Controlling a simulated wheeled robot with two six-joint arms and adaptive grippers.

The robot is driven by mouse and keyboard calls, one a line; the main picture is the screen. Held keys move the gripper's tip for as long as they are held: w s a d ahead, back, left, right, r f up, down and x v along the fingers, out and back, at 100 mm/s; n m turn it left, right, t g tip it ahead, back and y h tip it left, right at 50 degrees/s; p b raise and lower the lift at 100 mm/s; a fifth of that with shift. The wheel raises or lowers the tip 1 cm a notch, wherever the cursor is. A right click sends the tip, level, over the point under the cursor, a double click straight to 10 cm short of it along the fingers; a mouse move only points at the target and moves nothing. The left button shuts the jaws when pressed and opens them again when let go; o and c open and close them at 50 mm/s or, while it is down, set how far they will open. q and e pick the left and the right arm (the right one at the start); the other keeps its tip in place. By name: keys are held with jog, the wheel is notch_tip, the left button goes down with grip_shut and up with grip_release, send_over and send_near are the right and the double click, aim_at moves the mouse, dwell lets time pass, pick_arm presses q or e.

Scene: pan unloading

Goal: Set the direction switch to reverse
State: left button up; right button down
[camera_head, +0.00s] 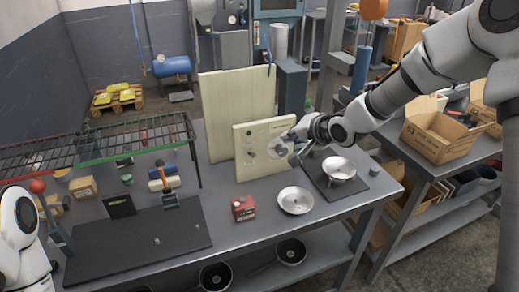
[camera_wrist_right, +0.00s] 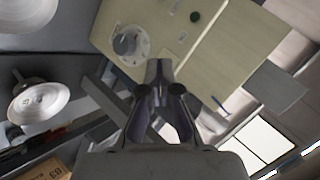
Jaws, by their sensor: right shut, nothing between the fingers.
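A cream control panel (camera_head: 246,172) stands upright on the grey table, and it also shows in the right wrist view (camera_wrist_right: 222,60). A round dial with a grey knob (camera_wrist_right: 131,44) is on its face. In the head view a dark knob (camera_head: 250,154) sits left of the gripper. I cannot tell which control is the direction switch, or read its setting. My right gripper (camera_head: 294,159) is shut and empty in front of the panel's right part. In the wrist view its fingertips (camera_wrist_right: 160,66) appear just beside the dial; contact cannot be told. My left gripper is out of view.
A metal bowl (camera_head: 339,168) stands on a dark mat right of the panel. A shallow pan (camera_head: 295,200) and a red box (camera_head: 243,208) are in front. A larger cream board (camera_head: 238,100) stands behind. A wire rack (camera_head: 100,145) is at left.

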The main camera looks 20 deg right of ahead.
aim_at(263, 140)
jog(key=p+x, duration=0.3)
jog(key=x, duration=0.7)
jog(key=a+f, duration=0.1)
jog(key=s+a+f, duration=0.1)
jog(key=a, duration=0.1)
jog(key=shift+s+a+p, duration=0.2)
jog(key=shift+p, duration=0.15)
jog(key=shift+w, duration=0.1)
jog(key=shift+f, duration=0.1)
